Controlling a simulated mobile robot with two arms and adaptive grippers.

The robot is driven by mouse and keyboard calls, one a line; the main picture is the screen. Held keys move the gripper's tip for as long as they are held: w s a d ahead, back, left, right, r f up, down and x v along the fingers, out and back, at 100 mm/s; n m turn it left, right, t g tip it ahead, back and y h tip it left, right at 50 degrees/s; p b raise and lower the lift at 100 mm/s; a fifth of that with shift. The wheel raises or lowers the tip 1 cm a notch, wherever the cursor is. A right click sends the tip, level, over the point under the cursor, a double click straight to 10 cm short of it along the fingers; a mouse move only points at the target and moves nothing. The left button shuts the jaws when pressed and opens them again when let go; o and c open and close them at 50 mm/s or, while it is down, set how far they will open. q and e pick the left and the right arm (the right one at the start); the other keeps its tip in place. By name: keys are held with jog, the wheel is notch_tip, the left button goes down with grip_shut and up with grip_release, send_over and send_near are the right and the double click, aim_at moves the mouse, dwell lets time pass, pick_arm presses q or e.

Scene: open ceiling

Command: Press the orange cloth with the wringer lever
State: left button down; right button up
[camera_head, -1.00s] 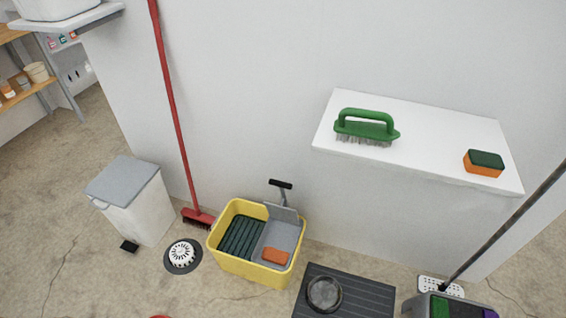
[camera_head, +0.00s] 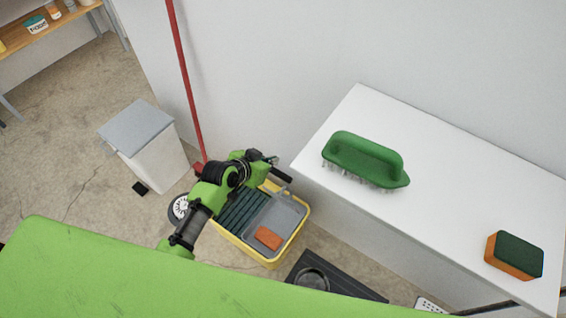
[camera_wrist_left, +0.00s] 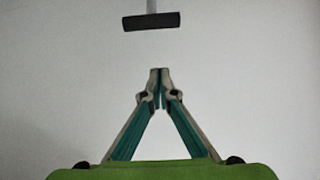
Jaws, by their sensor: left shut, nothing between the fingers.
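The orange cloth (camera_head: 268,238) lies in the grey wringer tray (camera_head: 287,217) of the yellow mop bucket (camera_head: 266,262) on the floor. The wringer lever with its black grip (camera_head: 282,174) stands up at the bucket's back; the grip also shows at the top of the left wrist view (camera_wrist_left: 151,22). My left gripper (camera_head: 274,160) is shut and empty, close to the lever grip. In the left wrist view its closed fingertips (camera_wrist_left: 160,72) point toward the grip, with a visible gap between. My right gripper is not in view.
A white shelf (camera_head: 430,190) with a green brush (camera_head: 365,160) and a sponge (camera_head: 514,254) is close on the right. A red broom handle (camera_head: 185,80), a lidded bin (camera_head: 148,145) and a floor drain (camera_head: 179,208) are to the left. A dark mat (camera_head: 345,282) lies to the right of the bucket.

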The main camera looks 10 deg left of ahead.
aim_at(278, 171)
pick_arm(q)
jog(key=x, duration=0.4)
jog(key=shift+w+d+f+b, duration=0.1)
jog(key=shift+w+f+b, duration=0.15)
jog(key=shift+w+b, duration=0.1)
jog(key=f, duration=0.4)
jog(key=shift+w+d+f, duration=0.1)
jog(key=shift+w+f, duration=0.05)
jog(key=shift+w, duration=0.05)
jog(key=shift+s+f, duration=0.15)
jog(key=shift+s, duration=0.1)
jog(key=shift+s+f, duration=0.1)
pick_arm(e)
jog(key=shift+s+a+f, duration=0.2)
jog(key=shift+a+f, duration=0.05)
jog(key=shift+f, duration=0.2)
